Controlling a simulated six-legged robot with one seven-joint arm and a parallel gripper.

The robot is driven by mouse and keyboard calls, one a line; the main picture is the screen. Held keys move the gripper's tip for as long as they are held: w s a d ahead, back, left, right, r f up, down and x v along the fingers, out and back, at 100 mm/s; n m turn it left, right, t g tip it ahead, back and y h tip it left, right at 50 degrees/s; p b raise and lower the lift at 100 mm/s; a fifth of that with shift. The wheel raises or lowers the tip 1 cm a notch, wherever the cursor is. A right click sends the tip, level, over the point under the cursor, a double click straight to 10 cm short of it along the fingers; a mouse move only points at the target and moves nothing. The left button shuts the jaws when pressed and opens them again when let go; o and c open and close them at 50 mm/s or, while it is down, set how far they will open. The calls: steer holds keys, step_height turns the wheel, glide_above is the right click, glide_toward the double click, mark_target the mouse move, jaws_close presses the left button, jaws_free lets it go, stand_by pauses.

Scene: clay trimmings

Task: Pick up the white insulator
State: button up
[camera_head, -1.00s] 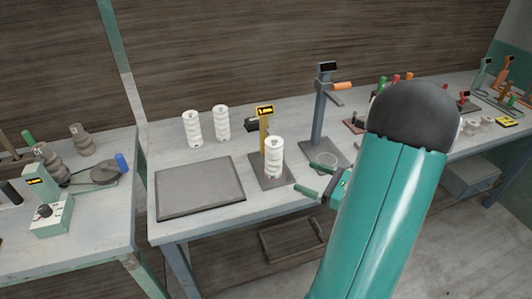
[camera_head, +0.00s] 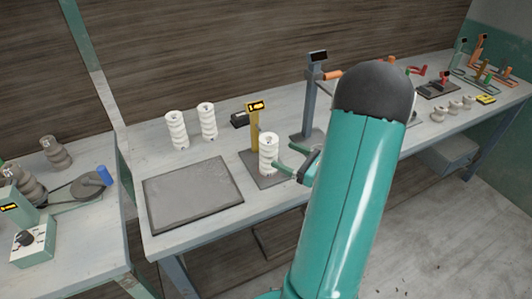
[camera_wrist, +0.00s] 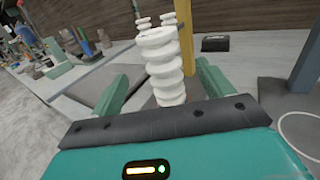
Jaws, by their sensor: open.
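A white ribbed insulator (camera_head: 268,155) stands upright on a dark base plate (camera_head: 273,181) in front of a yellow post. In the wrist view the insulator (camera_wrist: 163,68) is in the middle, between the two green fingers. My gripper (camera_head: 282,158) is open at its right side, low down, fingers pointing toward it. In the wrist view my gripper (camera_wrist: 162,72) shows a gap on each side of the insulator. How deep the insulator sits between the fingers is hard to tell. Two more white insulators, a left one (camera_head: 177,130) and a right one (camera_head: 207,121), stand farther back.
The yellow post (camera_head: 255,128) with a display stands right behind the insulator. A grey tray (camera_head: 193,194) lies to the left on the workbench. A tall grey stand (camera_head: 313,95) with an orange handle is to the right. A small black box (camera_head: 239,120) lies behind.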

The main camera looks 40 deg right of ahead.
mark_target(263, 145)
steer(key=x, duration=0.9)
steer(key=shift+w+d, duration=0.15)
steer(key=shift+w, duration=0.05)
steer(key=shift+r, duration=0.1)
steer(key=c, duration=1.6)
